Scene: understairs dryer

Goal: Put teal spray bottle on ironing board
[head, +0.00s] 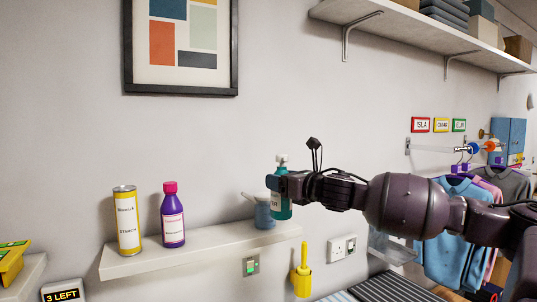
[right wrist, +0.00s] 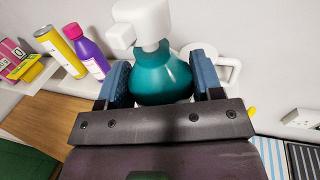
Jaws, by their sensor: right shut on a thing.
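The teal spray bottle (head: 284,210) has a white spray head and stands upright between the blue pads of my right gripper (head: 276,186). The gripper is shut on it, at the right end of the white wall shelf (head: 180,254). The right wrist view shows the teal body (right wrist: 163,78) between the two fingers. I cannot tell whether its base touches the shelf. A striped surface (head: 375,288) at the bottom may be the ironing board; only part shows. My left gripper is not in view.
A blue-grey jug (head: 262,214) is close beside the bottle on the left. A yellow starch can (head: 127,220) and a purple bottle (head: 172,216) stand further left on the shelf. A yellow holder (head: 301,276) and a socket (head: 341,248) are on the wall below right.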

